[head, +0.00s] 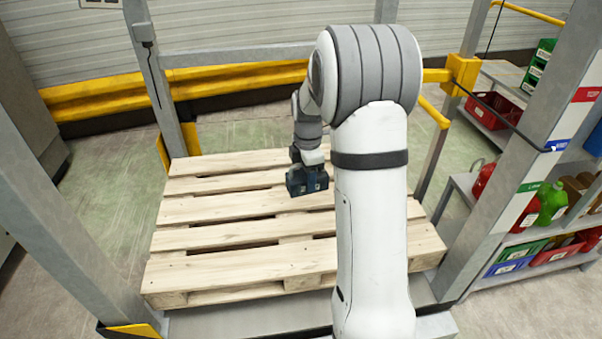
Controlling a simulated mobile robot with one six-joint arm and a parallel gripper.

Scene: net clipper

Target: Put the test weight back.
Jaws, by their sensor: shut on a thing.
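My gripper (312,172) hangs at the end of my arm, over the right middle of the wooden pallet (225,234). It is shut on a small dark block (305,187), which may be the test weight. The two are hard to tell apart at this size. The block appears to be above the boards, but the gap cannot be judged from this one view. No other test weight can be picked out in the head view. My arm hides part of the pallet's right side.
A grey post frame (62,215) stands around the pallet, with a yellow rail (235,77) behind it. At the right, shelves (545,235) hold red, green and blue bins and a green jug (551,203). Bare floor (115,165) shows at the left.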

